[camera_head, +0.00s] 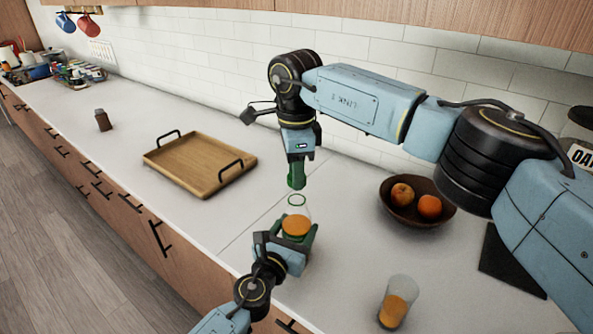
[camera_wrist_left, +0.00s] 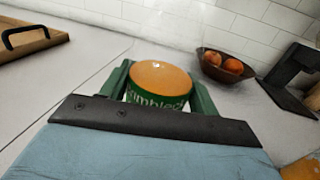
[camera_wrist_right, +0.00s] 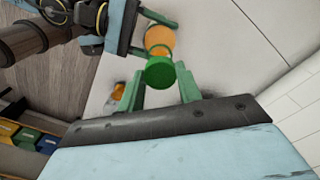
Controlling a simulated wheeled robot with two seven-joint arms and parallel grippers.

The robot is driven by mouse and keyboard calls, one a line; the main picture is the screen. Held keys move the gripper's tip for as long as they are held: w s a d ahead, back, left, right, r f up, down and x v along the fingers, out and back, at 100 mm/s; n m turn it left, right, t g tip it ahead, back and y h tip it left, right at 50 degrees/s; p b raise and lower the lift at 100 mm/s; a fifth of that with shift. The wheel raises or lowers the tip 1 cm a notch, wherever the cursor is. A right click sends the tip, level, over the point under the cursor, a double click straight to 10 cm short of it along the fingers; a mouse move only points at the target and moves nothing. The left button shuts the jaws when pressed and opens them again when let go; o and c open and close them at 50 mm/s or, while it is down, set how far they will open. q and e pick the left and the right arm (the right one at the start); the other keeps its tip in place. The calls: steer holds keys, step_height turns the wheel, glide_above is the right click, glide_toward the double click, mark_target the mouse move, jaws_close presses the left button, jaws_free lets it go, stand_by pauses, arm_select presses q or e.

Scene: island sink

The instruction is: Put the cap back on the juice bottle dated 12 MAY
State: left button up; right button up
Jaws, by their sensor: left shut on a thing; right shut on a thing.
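The juice bottle (camera_head: 297,222) is clear, with orange juice inside and an open, green-rimmed mouth. It stands upright on the counter. In the left wrist view a green label band (camera_wrist_left: 158,100) shows part of a brand name; no date is readable. My left gripper (camera_head: 292,238) is shut around the bottle's lower body. My right gripper (camera_head: 296,178) points down above the bottle mouth and is shut on the green cap (camera_wrist_right: 159,72). The cap is apart from the mouth, with a small gap in the head view. In the right wrist view the bottle (camera_wrist_right: 160,38) shows beyond the cap.
A glass of orange juice (camera_head: 398,302) stands right of the bottle. A dark bowl with fruit (camera_head: 417,218) is behind it. The counter between is clear.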

mark_target(296, 193)
steer(key=shift+f, duration=0.35)
steer(key=shift+f, duration=0.9)
steer(key=shift+f, duration=0.5)
